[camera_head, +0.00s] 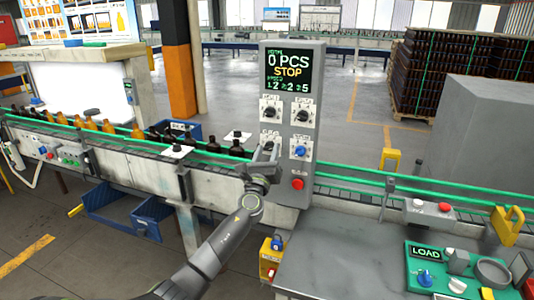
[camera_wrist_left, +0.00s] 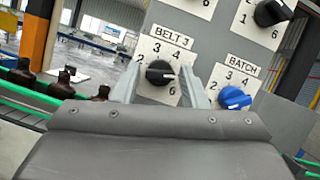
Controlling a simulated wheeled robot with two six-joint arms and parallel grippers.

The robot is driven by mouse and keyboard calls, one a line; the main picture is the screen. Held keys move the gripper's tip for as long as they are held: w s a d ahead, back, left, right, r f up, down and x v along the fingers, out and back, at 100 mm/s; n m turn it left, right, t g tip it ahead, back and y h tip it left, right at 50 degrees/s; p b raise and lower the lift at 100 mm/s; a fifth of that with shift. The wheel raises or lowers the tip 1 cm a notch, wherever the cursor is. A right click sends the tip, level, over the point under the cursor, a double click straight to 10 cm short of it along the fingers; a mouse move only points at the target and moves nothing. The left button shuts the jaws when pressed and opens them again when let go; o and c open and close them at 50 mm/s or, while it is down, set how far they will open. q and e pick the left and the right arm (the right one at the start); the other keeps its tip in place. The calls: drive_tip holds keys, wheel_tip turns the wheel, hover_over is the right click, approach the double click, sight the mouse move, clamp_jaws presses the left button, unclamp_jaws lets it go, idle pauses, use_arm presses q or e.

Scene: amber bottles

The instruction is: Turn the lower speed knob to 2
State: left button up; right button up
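The control panel (camera_head: 284,172) stands upright beside the conveyor, with black knobs and one blue knob. The lower black knob (camera_wrist_left: 160,72), labelled BELT 3, sits on a white numbered dial. Its pale mark points right, toward the 5 and 6 side. My left gripper (camera_wrist_left: 160,88) has its two fingers apart, one on each side of this knob; I cannot tell whether they touch it. In the head view my left gripper (camera_head: 263,158) is at the panel's lower left and partly covers that dial. My right gripper is not in view.
The blue BATCH knob (camera_wrist_left: 234,98) is close to the right finger; it also shows in the head view (camera_head: 299,151). A red button (camera_head: 297,184) sits below. The screen (camera_head: 288,72) reads 0 PCS, STOP. Amber bottles (camera_head: 108,127) line the conveyor. A grey table (camera_head: 340,262) stands at front right.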

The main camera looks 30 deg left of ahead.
use_arm(q)
drive_tip(key=c, duration=0.7)
drive_tip(key=shift+n, duration=0.4)
